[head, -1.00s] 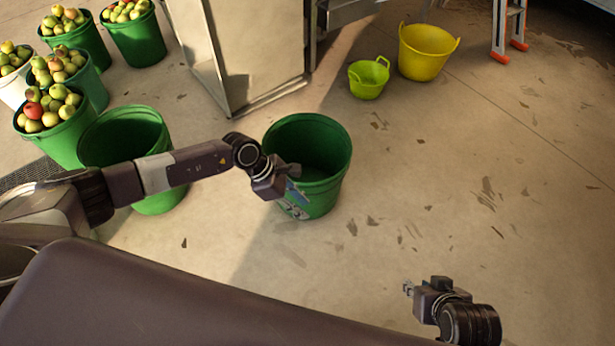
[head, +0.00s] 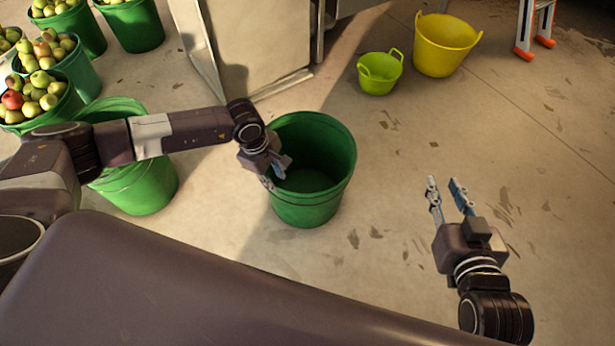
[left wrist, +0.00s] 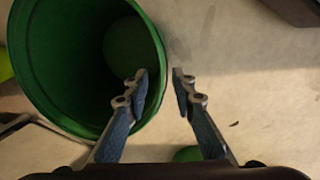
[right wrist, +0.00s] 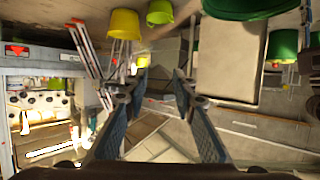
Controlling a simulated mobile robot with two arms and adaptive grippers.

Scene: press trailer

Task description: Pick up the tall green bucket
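An empty green bucket (head: 312,205) stands upright on the floor in the middle of the head view; it fills the upper left of the left wrist view (left wrist: 75,60). My left gripper (head: 276,172) is at the bucket's near-left rim. In the left wrist view its fingers (left wrist: 160,78) are apart, one over the bucket's opening and the other outside, with the rim passing between them. I cannot tell whether they touch it. My right gripper (head: 448,192) is open and empty, right of the bucket and apart from it.
Another green bucket (head: 140,190) stands left, partly behind my left arm. Apple-filled buckets (head: 45,105) stand at the far left. A lime bucket (head: 380,73), a yellow bucket (head: 444,45) and a ladder (head: 530,30) are at the back. The floor on the right is clear.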

